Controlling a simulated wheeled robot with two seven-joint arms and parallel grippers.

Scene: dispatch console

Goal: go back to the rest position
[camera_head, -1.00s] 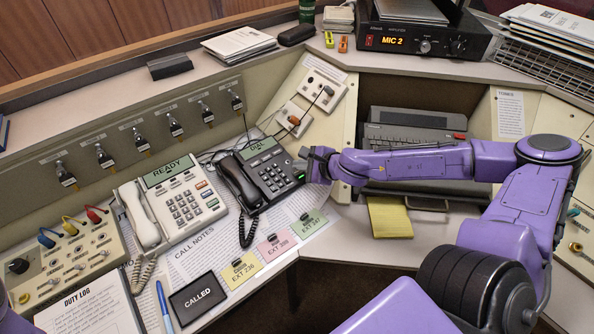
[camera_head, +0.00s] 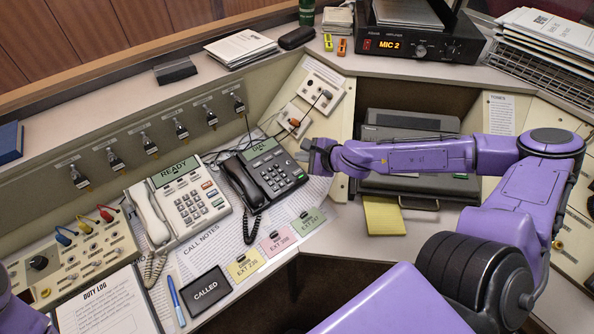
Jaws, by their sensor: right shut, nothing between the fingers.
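My right gripper (camera_head: 308,158) is shut and empty. It is in the air just right of the black telephone (camera_head: 265,180), whose display reads DIAL and whose handset lies on its left side. The purple right arm reaches in from the right, across the front of a grey machine. Of my left arm only a small purple piece shows at the lower left edge; the left gripper is out of view.
A white telephone (camera_head: 178,205) reading READY stands left of the black one. EXT cards, a CALLED sign (camera_head: 205,291) and a blue pen (camera_head: 176,300) lie in front. A yellow pad (camera_head: 384,216) lies below the arm. An amplifier (camera_head: 425,42) stands at the back.

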